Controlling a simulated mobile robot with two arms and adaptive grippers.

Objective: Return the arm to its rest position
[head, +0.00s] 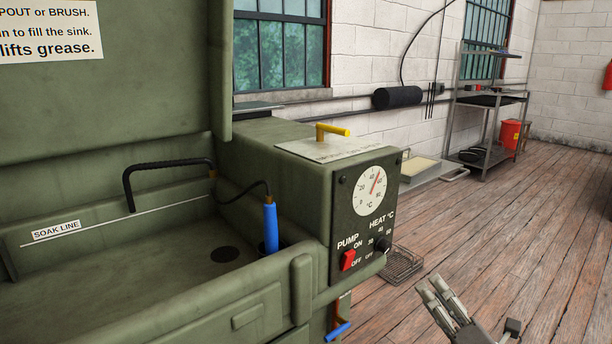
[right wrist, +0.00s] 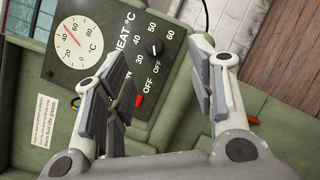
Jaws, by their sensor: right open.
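My right gripper (head: 440,298) is at the lower right of the head view, in front of and to the right of the green parts washer (head: 275,155). In the right wrist view its two fingers (right wrist: 160,95) are apart with nothing between them. The washer's control panel (head: 365,215) carries a round dial, a red pump switch (head: 348,260) and a black heat knob (head: 383,244). The panel also shows in the right wrist view (right wrist: 122,25), beyond the fingers and apart from them. My left gripper is in neither view.
The washer's sink (head: 150,270) holds a black spout (head: 165,165) and a blue-handled brush (head: 271,228). A yellow handle (head: 332,130) stands on top. A metal grate (head: 403,265) lies on the floor by the washer. A shelf rack (head: 490,110) stands at the back. The wooden floor (head: 530,220) at right is clear.

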